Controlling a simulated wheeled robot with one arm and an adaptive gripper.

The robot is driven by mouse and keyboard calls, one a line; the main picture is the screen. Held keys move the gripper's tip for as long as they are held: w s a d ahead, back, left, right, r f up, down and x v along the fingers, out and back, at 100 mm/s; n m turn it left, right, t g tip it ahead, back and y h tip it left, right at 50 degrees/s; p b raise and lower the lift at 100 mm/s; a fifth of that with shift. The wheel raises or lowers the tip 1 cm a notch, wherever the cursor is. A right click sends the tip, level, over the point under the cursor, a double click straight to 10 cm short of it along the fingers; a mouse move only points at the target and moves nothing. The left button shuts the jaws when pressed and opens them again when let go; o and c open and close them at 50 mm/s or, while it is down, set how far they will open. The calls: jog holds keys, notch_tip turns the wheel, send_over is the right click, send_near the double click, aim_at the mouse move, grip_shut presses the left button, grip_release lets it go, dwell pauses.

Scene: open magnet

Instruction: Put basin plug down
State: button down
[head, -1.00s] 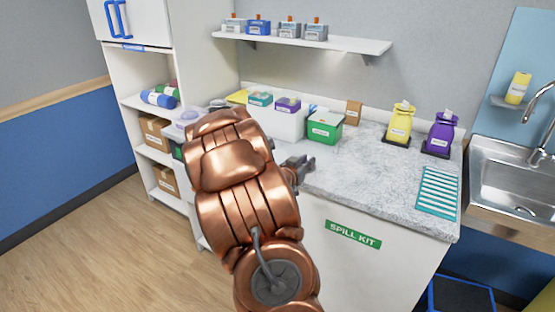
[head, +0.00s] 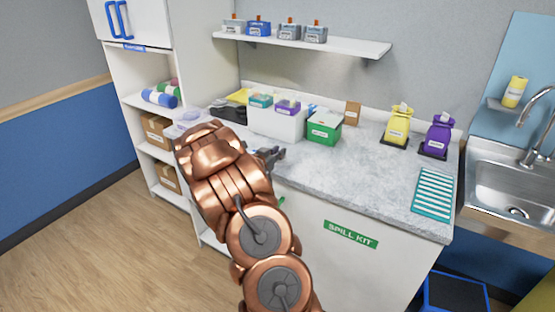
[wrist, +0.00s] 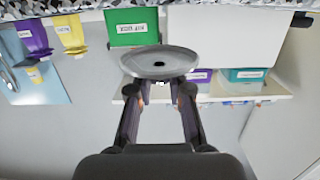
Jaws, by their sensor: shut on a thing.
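The basin plug (wrist: 160,63) is a round grey metal disc with a small dark centre, seen in the wrist view. My gripper (wrist: 160,92) is shut on it, with the two fingertips just under the disc in that picture. In the head view my gripper (head: 272,155) is by the front left part of the grey speckled counter (head: 350,180). I cannot make out the plug in the head view. My copper-coloured arm hides part of the counter's left end and the shelf unit.
A white box (head: 277,124) and a green kit box (head: 324,128) stand behind my gripper. Yellow (head: 397,125) and purple (head: 438,135) pouches and a teal striped mat (head: 433,194) are right, near the sink (head: 505,185). The counter's middle is clear.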

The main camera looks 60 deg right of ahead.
aim_at(278, 166)
jog(key=shift+f+p, duration=0.7)
jog(key=shift+f, duration=1.05)
jog(key=shift+f, duration=0.2)
jog(key=c, duration=1.1)
grip_release()
jog(key=shift+r, duration=0.1)
jog(key=shift+r, duration=0.15)
jog(key=shift+a, duration=0.3)
jog(key=a+b, duration=0.1)
jog(key=a, duration=0.2)
jog(key=a+r+b, duration=0.1)
jog(key=a, duration=0.3)
jog(key=a+b, duration=0.1)
jog(key=a, duration=0.3)
jog(key=shift+s+a+r, duration=0.15)
jog(key=shift+s+r, duration=0.15)
jog(key=shift+r, duration=0.05)
